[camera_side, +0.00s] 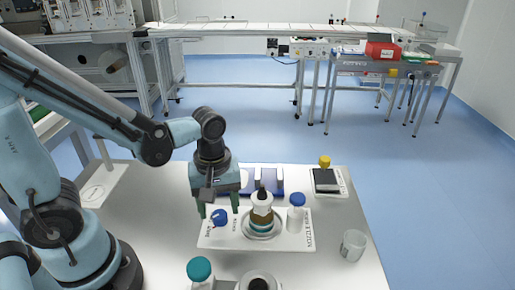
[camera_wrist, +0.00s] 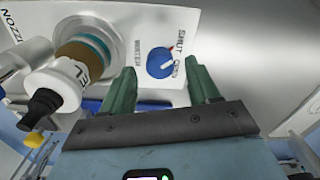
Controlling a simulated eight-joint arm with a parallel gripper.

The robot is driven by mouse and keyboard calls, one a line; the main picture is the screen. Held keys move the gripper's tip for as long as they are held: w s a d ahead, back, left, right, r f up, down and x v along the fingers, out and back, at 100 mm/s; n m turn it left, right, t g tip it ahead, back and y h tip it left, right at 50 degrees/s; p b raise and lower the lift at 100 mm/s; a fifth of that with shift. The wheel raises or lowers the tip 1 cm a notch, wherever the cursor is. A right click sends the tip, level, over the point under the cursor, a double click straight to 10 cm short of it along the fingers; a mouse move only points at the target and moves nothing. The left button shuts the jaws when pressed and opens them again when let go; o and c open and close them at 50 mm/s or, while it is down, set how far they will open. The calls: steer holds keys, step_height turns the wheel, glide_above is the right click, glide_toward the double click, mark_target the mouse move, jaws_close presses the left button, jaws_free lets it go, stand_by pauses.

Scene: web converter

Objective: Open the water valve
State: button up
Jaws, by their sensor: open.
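I cannot tell surely which word the pointer faces. The knob also shows in the side view (camera_side: 219,217), at the left of the panel. My gripper (camera_side: 219,206) points down above the knob, its two green fingers apart. In the wrist view the open fingers (camera_wrist: 160,70) stand to either side of the knob, with nothing held between them; contact is not visible.
A bottle (camera_side: 262,206) with a dark tip stands in a round holder right of the knob. A blue-capped bottle (camera_side: 297,217), a clear cup (camera_side: 353,245), a teal-capped bottle (camera_side: 200,273) and a dark device (camera_side: 326,181) are also on the table (camera_side: 150,235).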

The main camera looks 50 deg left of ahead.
steer(key=shift+f, duration=0.8)
steer(key=c, duration=1)
steer(key=shift+c, duration=0.2)
